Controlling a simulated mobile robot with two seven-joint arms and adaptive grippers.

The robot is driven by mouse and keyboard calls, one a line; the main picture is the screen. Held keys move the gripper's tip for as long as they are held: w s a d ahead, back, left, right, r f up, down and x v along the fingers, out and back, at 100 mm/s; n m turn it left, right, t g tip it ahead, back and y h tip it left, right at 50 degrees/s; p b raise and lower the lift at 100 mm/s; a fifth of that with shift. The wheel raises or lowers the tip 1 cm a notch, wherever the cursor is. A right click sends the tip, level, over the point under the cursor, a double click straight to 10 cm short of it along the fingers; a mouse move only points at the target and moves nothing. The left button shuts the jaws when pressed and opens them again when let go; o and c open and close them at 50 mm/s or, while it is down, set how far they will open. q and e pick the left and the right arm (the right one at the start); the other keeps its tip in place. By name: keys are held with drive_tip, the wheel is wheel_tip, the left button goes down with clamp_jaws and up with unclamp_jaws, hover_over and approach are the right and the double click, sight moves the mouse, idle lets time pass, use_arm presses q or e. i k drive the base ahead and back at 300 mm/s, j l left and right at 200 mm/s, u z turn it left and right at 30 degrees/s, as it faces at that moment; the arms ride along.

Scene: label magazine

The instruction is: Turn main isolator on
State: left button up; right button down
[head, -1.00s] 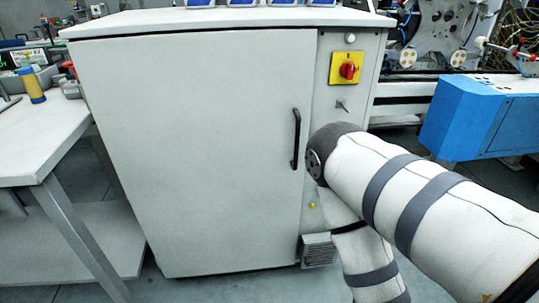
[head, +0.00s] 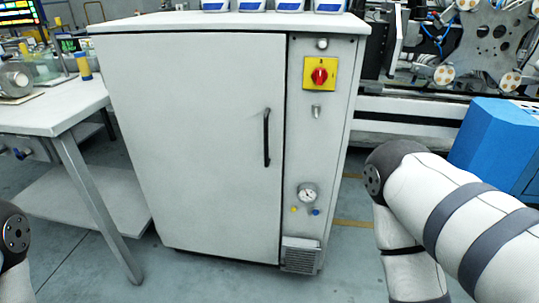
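The main isolator is a red rotary knob (head: 319,76) on a yellow square plate (head: 320,64), high on the narrow right-hand panel of a grey-white cabinet (head: 190,140). The knob's grip looks upright. My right arm is in view at the right, bent at the elbow, and stands to the right of the cabinet, apart from it. A small part of my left arm shows at the left edge. Neither gripper shows in the head view.
The cabinet door has a black vertical handle (head: 267,137). Below the isolator are a small metal fitting (head: 316,111), a gauge (head: 307,194) and a vent (head: 300,256). A workbench (head: 50,110) stands left, a blue machine housing (head: 500,145) right. The floor in front looks clear.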

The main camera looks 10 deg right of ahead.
sight(319, 75)
drive_tip(key=k+l, duration=0.2)
drive_tip(key=l, duration=0.25)
drive_tip(key=k+l+u, duration=0.1)
drive_tip(key=l, duration=0.3)
drive_tip(key=k+l+u, duration=0.1)
drive_tip(key=k+l, duration=0.2)
drive_tip(key=l, duration=0.15)
drive_tip(key=k+l, duration=0.2)
drive_tip(key=l, duration=0.2)
